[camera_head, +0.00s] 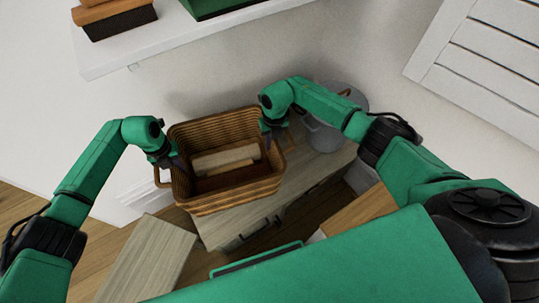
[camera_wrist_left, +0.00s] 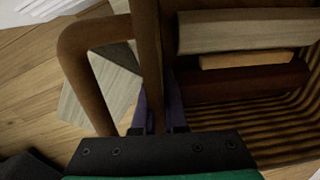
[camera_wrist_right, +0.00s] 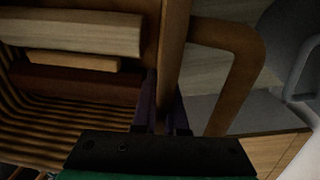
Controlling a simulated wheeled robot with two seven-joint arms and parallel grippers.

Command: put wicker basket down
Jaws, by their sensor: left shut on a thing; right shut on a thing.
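The brown wicker basket (camera_head: 235,200) is in the middle of the head view, over or on a wooden cabinet top (camera_head: 315,167); I cannot tell whether its bottom touches. Several wooden blocks (camera_head: 225,158) lie inside it. My left gripper (camera_head: 177,163) is shut on the basket's left rim, beside the left handle (camera_wrist_left: 88,75). My right gripper (camera_head: 270,133) is shut on the right rim, beside the right handle (camera_wrist_right: 245,70). Both wrist views show the fingers around the rim wall. The basket looks roughly level, and its underside is hidden.
A grey metal pot (camera_head: 325,130) stands close right of the basket on the cabinet. A white shelf (camera_head: 170,50) with boxes is on the wall above. A pale wooden board (camera_head: 150,258) is at the lower left. Cabinet drawers with dark handles face me.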

